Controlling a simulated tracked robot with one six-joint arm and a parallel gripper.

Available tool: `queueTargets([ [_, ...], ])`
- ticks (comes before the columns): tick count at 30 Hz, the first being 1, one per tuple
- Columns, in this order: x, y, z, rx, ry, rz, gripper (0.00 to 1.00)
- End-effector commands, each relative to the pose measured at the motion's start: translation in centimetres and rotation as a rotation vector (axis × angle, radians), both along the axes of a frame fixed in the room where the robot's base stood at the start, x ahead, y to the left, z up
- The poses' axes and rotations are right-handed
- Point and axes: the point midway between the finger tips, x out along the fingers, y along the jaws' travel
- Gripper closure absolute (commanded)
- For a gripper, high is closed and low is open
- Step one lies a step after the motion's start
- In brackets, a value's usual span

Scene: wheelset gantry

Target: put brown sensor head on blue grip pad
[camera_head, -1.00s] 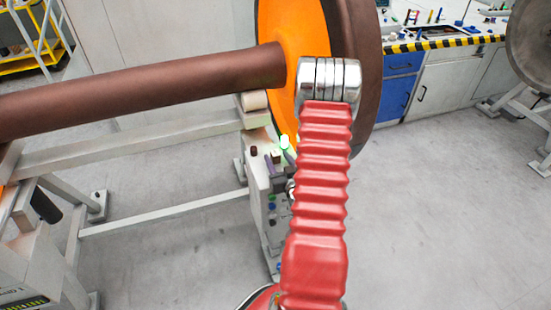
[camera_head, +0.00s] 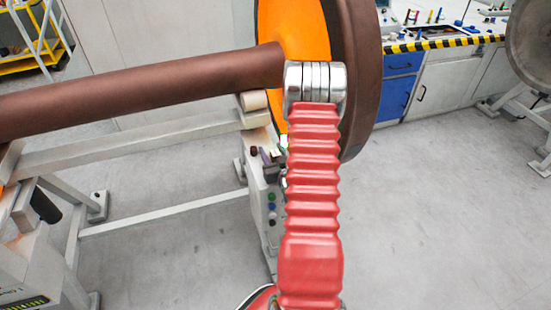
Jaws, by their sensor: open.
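A small dark brown piece (camera_head: 254,150) stands on top of the grey control box (camera_head: 270,225) below the wheel. It is too small to tell whether it is the brown sensor head. A small purple-grey piece (camera_head: 265,157) is beside it. I cannot make out a blue grip pad for certain; a small blue spot (camera_head: 271,197) shows on the box's face. My red ribbed arm with its metal rings rises in front of the box and hides its right part. My gripper and its fingers do not show.
The brown axle (camera_head: 140,95) and the orange-faced wheel (camera_head: 295,25) lie on a pale frame (camera_head: 150,141) at left and centre. A workbench (camera_head: 445,75) with blue drawers stands at the back right.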

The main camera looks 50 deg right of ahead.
Motion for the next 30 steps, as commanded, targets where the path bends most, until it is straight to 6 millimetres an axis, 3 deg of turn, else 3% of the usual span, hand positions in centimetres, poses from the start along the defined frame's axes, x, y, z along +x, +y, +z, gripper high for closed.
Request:
queueTargets([
  [2, -0.01, 0.00, 0.01, 0.000, 0.000, 0.000, 0.55],
  [21, -0.03, -0.01, 0.00, 0.000, 0.000, 0.000, 1.00],
  [30, -0.03, -0.04, 0.12, -0.001, -0.001, -0.001, 1.00],
])
